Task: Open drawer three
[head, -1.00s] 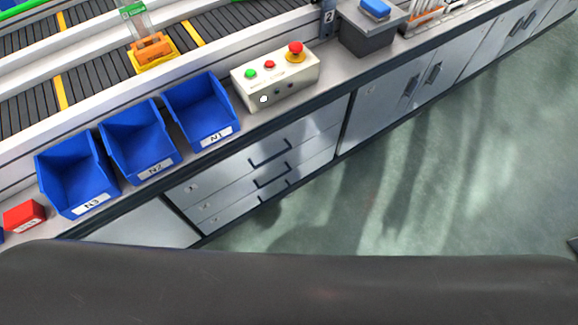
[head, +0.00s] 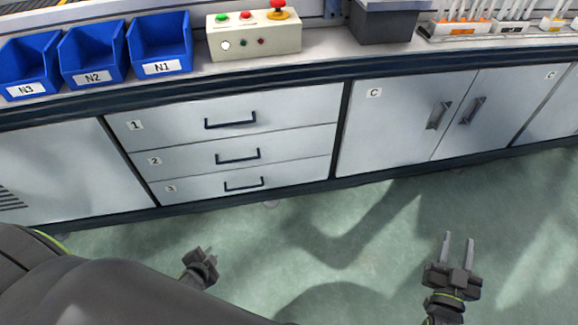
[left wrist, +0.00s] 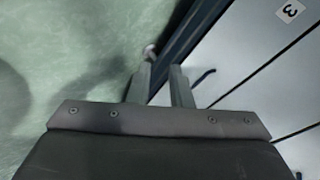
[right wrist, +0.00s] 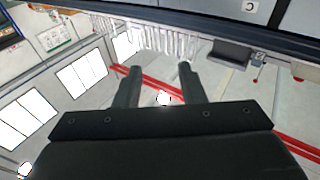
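Drawer three (head: 300,180) is the lowest of three grey drawers and is closed, with a small "3" label (head: 170,188) and a dark bar handle (head: 244,184). My left gripper (head: 208,252) is below and in front of it in the head view, empty. In the left wrist view, my left gripper's fingers (left wrist: 158,78) are apart; the "3" label (left wrist: 291,11) is at top right and a dark handle (left wrist: 203,77) lies just right of the fingers, partly hidden. My right gripper (head: 457,240) is open and empty, also seen in the right wrist view (right wrist: 158,80).
Drawer one (head: 280,115) and drawer two (head: 300,150) above are closed. A cupboard door (head: 390,120) stands to the right. Blue bins (head: 160,45) and a button box (head: 253,38) sit on the counter. The green floor in front is clear.

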